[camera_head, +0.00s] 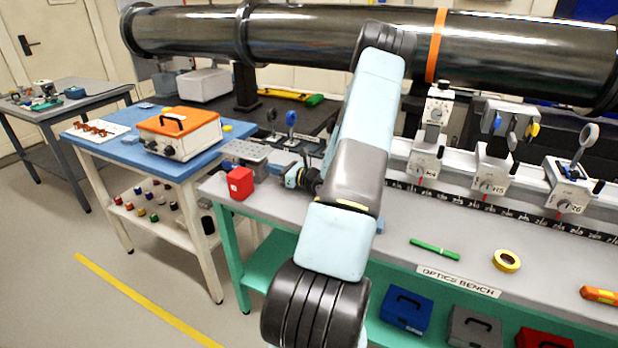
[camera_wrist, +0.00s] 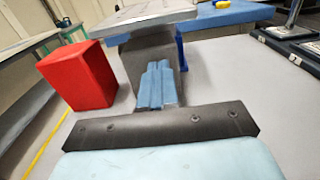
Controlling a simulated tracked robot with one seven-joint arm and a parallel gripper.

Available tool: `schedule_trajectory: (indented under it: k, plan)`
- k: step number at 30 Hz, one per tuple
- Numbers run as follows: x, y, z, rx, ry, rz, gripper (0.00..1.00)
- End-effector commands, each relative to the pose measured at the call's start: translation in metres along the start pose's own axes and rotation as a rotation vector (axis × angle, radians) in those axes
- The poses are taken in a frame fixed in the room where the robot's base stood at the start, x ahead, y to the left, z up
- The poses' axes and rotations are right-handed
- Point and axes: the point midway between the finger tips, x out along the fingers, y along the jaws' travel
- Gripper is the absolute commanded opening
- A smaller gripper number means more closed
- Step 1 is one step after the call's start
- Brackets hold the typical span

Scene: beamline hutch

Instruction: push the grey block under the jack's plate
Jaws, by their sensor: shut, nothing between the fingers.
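The jack's perforated grey plate (camera_head: 243,151) is at the bench's left end, and its near edge (camera_wrist: 150,14) crosses the top of the wrist view. The grey block (camera_wrist: 146,52) stands directly ahead of my fingers, its far part at or beneath the plate's near edge. I cannot tell how deep under it is. In the head view the block is small and partly hidden by my gripper (camera_head: 300,178). My gripper is shut and empty, its blue fingertips (camera_wrist: 158,84) low over the bench at the block's near face. Contact is unclear.
A red block (camera_head: 240,183) stands left of the jack at the bench edge, and close on the left in the wrist view (camera_wrist: 77,75). Optics on posts (camera_head: 290,125) are behind. A green pen (camera_head: 435,249) and yellow tape roll (camera_head: 507,261) lie to the right.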

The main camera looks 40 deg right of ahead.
Motion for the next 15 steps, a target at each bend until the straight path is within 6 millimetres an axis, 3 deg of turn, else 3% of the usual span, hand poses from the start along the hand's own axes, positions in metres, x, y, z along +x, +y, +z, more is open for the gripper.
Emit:
schedule_trajectory:
  k: [8,15]
  plan:
    - [-0.004,0.0,0.0,0.0,0.001,0.001,0.0]
    - [-0.039,-0.001,0.0,-0.001,0.001,-0.001,0.0]
